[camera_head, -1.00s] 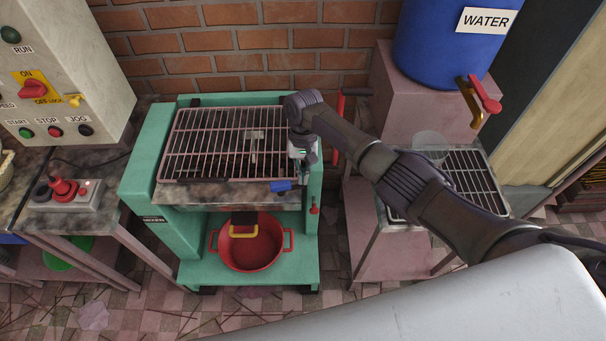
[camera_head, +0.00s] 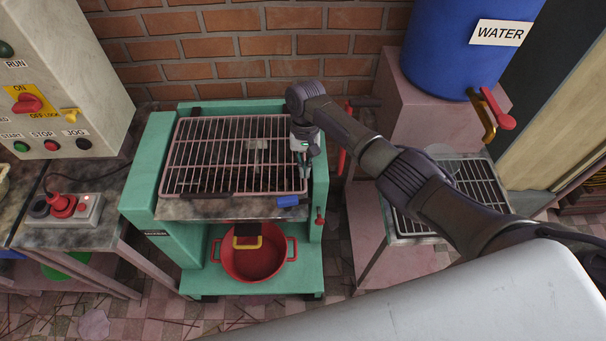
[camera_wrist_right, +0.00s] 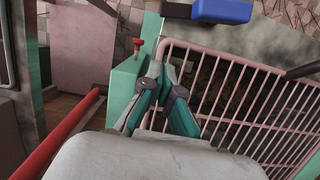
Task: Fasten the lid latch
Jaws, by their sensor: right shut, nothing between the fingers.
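The lid is a pink wire grid (camera_head: 205,150) lying flat over the top of the green machine (camera_head: 140,190). A blue-handled piece (camera_head: 288,201), apparently the latch, sits at the front right corner of the lid. It also shows at the top of the right wrist view (camera_wrist_right: 222,10). My right gripper (camera_head: 304,178) points down at the lid's right edge, behind the blue handle and apart from it. In the right wrist view its fingers (camera_wrist_right: 166,62) are together and empty, between the grid and the green side wall. The left gripper is out of view.
A small red knob (camera_head: 320,216) is on the machine's right front. A red bar (camera_head: 343,150) stands at its right side. A red pot (camera_head: 253,262) sits on the lower shelf. A rack table (camera_head: 465,180) and a blue water barrel (camera_head: 455,50) are further right.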

